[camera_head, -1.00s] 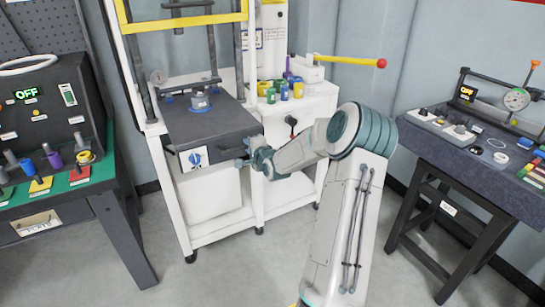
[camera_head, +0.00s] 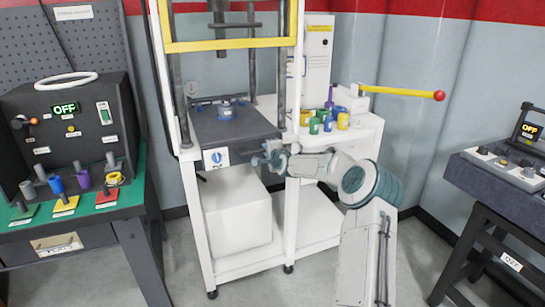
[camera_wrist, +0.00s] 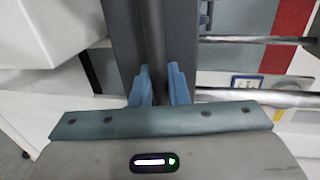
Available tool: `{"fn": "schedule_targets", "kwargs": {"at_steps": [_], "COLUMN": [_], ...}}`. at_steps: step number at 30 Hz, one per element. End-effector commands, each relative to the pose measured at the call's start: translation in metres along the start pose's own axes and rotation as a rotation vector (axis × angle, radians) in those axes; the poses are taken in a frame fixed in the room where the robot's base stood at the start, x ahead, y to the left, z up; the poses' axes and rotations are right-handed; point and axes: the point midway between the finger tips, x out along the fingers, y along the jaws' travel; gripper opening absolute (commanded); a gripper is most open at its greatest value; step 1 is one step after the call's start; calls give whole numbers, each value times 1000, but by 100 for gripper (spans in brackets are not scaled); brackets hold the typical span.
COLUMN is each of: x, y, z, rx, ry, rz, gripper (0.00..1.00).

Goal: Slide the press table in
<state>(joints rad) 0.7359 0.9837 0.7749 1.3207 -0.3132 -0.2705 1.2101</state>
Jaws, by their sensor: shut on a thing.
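The press table (camera_head: 205,128) is a dark grey slab between the posts of a white press frame, with a blue-and-silver fixture (camera_head: 227,113) on top. A white panel with a blue dial (camera_head: 216,158) is on its front. My gripper (camera_head: 262,158) is at the table's front right corner. In the wrist view my blue fingers (camera_wrist: 160,88) are shut on a dark, bar-like part (camera_wrist: 154,40), which appears to be the table's handle. The exact contact is partly hidden.
The white press frame (camera_head: 205,237) has a yellow crossbar (camera_head: 225,45). Coloured cups (camera_head: 328,122) and a yellow lever with a red knob (camera_head: 405,93) are at the right. A green-topped bench (camera_head: 130,197) stands left; a dark bench (camera_head: 505,188) stands right. Open floor lies in front.

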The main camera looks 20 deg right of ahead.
Motion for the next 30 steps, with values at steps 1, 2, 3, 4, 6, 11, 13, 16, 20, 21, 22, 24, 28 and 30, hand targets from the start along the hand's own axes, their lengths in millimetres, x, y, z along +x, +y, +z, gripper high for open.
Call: {"fn": "schedule_targets", "kwargs": {"at_steps": [1, 2, 3, 4, 6, 11, 13, 16, 20, 21, 22, 24, 28, 30], "x": [3, 4, 5, 6, 7, 8, 8, 8, 7, 7, 7, 7, 6, 6], "y": [0, 0, 0, -1, -1, -2, -2, -3, -4, -4, -4, -3, -2, -2], "z": [1, 0, 0, -1, -2, -4, -5, -6, -6, -6, -7, -8, -11, -12], "rx": [1, 1, 2, 2, 2, 3, 3, 3, 3, 3, 3, 3, 4, 4], "ry": [-2, -1, 0, 0, 1, 4, 5, 6, 6, 7, 7, 9, 12, 13], "rz": [-1, -1, -1, 0, 1, 0, -1, -2, -4, -4, -4, -3, -1, 0], "gripper": [0, 0, 0, 0, 0, 0, 0, 0, 20, 31, 32, 32, 32, 32]}}
